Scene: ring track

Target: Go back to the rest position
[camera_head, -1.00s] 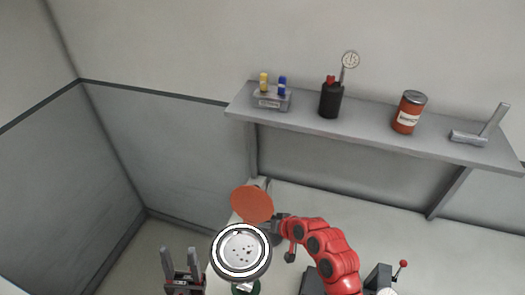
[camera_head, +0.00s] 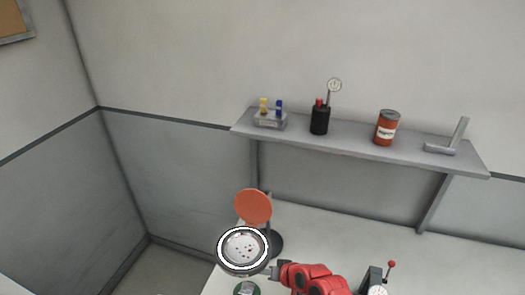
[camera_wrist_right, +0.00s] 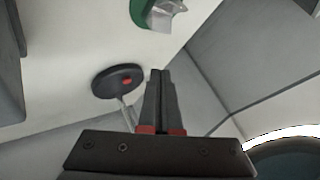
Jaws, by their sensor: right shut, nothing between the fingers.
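My right arm, red, comes in at the bottom of the head view. Its gripper (camera_head: 274,271) is beside the round lamp with a white ring (camera_head: 243,250), just to its lower right. In the right wrist view the two dark fingers (camera_wrist_right: 160,75) are together with nothing between them. My left gripper is not in the head view.
An orange disc (camera_head: 253,207) stands above a black round base (camera_head: 275,243); a black base with a rod (camera_wrist_right: 118,82) shows in the wrist view. A green item (camera_head: 246,288) lies below the lamp. A wall shelf (camera_head: 350,150) holds a red can (camera_head: 386,128) and other items.

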